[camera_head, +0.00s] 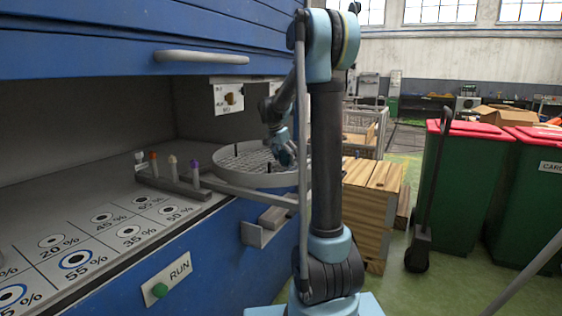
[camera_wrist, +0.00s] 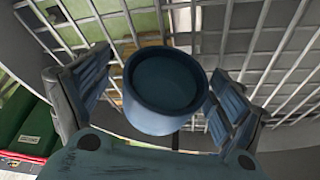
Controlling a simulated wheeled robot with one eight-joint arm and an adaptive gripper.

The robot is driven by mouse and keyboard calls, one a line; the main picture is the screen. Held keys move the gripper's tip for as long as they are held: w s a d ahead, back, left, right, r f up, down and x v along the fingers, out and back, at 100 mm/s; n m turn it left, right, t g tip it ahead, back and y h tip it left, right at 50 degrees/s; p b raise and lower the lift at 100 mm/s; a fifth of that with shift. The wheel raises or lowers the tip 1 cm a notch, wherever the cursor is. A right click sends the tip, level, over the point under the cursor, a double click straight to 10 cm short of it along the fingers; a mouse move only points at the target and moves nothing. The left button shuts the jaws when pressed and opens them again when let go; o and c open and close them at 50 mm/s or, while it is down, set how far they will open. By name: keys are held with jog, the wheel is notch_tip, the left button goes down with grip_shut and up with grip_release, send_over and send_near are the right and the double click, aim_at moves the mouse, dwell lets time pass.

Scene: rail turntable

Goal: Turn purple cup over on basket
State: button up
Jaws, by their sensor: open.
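A round, dark blue cup-like thing (camera_wrist: 165,90) sits between my fingers in the wrist view, its round end facing the camera. No clearly purple cup shows, and I cannot tell whether this is it. My gripper (camera_wrist: 158,70) is open, with one finger on each side of the thing. In the head view my gripper (camera_head: 286,154) is low over the right part of the round grey basket (camera_head: 262,181), which has a mesh floor. In the wrist view the basket's metal bars (camera_wrist: 285,55) lie behind the thing. The head view does not show the thing clearly.
A grey rack (camera_head: 172,184) with white, orange, yellow and purple-topped pieces stands left of the basket. Dark posts (camera_head: 236,150) rise from the basket. A blue cabinet wall (camera_head: 120,40) overhangs the worktop. Wooden crates (camera_head: 370,210) and green bins (camera_head: 465,185) stand right.

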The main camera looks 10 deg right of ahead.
jog(key=v, duration=0.7)
jog(key=shift+r, duration=0.15)
